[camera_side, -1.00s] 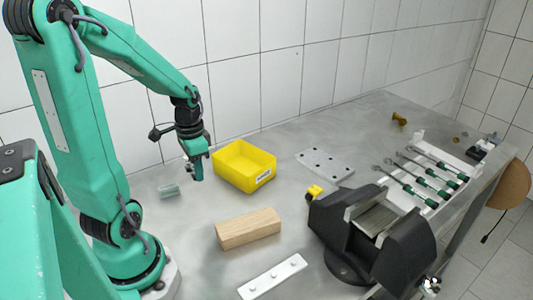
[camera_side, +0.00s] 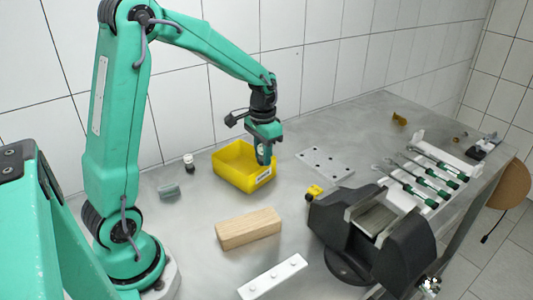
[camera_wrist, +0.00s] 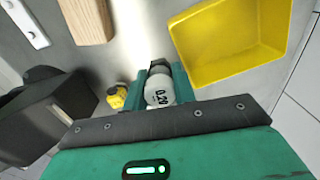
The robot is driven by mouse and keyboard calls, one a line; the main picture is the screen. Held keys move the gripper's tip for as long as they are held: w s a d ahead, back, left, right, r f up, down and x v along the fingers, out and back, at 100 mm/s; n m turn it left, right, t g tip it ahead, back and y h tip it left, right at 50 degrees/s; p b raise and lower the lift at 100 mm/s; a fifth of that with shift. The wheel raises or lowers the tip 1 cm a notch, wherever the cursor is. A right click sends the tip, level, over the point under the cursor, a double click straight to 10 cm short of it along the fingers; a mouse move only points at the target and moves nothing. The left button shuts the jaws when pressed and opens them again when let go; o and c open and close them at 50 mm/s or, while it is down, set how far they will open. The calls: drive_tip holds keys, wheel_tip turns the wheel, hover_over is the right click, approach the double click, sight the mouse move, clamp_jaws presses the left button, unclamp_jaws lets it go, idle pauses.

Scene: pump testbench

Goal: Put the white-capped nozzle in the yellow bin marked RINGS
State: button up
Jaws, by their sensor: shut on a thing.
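My gripper (camera_side: 264,156) is shut on the white-capped nozzle (camera_wrist: 159,91), whose white face reads "0.20" in the wrist view; a dark grey part of it shows above the cap. In the side view the fingers hide the nozzle. The yellow bin (camera_side: 232,178) stands on the bench with a white label on its front, too small to read. The fingers overlap the bin's right end in the side view. In the wrist view the open, empty-looking bin (camera_wrist: 185,50) lies just right of the fingers.
A small white-and-dark piece (camera_side: 188,162) stands left of the bin, near a grey-green block (camera_side: 169,191). A wooden block (camera_side: 248,229) lies in front. A black vise (camera_side: 375,235) with a yellow part (camera_side: 314,192) beside it stands right. A holed plate (camera_side: 325,163) lies behind.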

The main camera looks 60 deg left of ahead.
drive_tip(key=shift+a, duration=0.1)
hover_over(244, 172)
wheel_tip(244, 172, down, 7)
drive_tip(key=shift+f, duration=2)
drive_tip(key=shift+f, duration=0.1)
drive_tip(key=o, duration=1)
